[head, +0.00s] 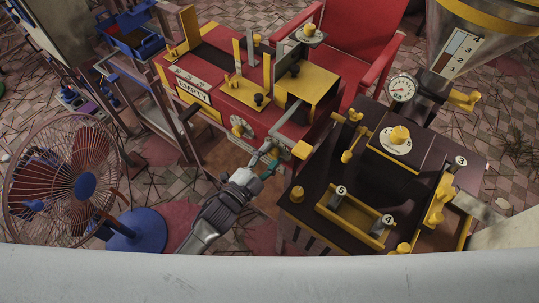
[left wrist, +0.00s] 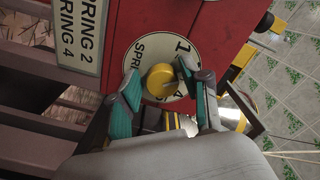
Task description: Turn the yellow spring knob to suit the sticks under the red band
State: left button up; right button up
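The yellow spring knob (left wrist: 161,82) sits on a round white dial (left wrist: 150,57) marked SPRING with numbers, on a red machine front. My left gripper (left wrist: 158,80) is open, with its teal fingers on either side of the knob. A gap shows between the left fingertip and the knob; whether the right one touches is unclear. In the head view my left gripper (head: 263,158) reaches up to the red machine's front (head: 218,115). A label plate (left wrist: 78,30) reads SPRING 2 and SPRING 4. I cannot make out the red band or its sticks. My right gripper is not in view.
A dark table (head: 310,205) with yellow fittings and numbered cylinders stands right of my left gripper. A fan (head: 82,180) with a blue base stands at left. A red chair (head: 355,40) is behind the machine. A white surface crosses the bottom.

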pick_arm(q)
jog(key=shift+o, duration=0.4)
jog(key=v, duration=1.2)
jog(key=s+a+f+n+g+y, duration=0.2)
jog(key=a+f+n+y, duration=0.15)
jog(key=f, duration=0.55)
jog(key=s+a+f+n+g+y, duration=0.15)
jog(key=a+f, duration=0.25)
jog(key=f, duration=0.4)
jog(key=s+a+f+n+g+y, duration=0.2)
jog(key=s+a+f+n+y, duration=0.1)
jog(key=f, duration=0.6)
jog(key=s+a+f+n+g+y, duration=0.1)
jog(key=s+a+f+n+g, duration=0.1)
jog(key=s+f, duration=0.3)
jog(key=s+a+f+n+g, duration=0.1)
jog(key=s+f+n+g, duration=0.2)
jog(key=s, duration=0.7)
jog(key=s+a+f+n+g+y, duration=0.1)
jog(key=s+a+f+n+g, duration=0.1)
jog(key=s+f, duration=0.5)
jog(key=shift+s+a+n+g+y, duration=0.3)
jog(key=shift+s+g, duration=0.25)
jog(key=shift+s, duration=0.25)
jog(key=shift+f, duration=0.1)
jog(key=shift+c, duration=0.2)
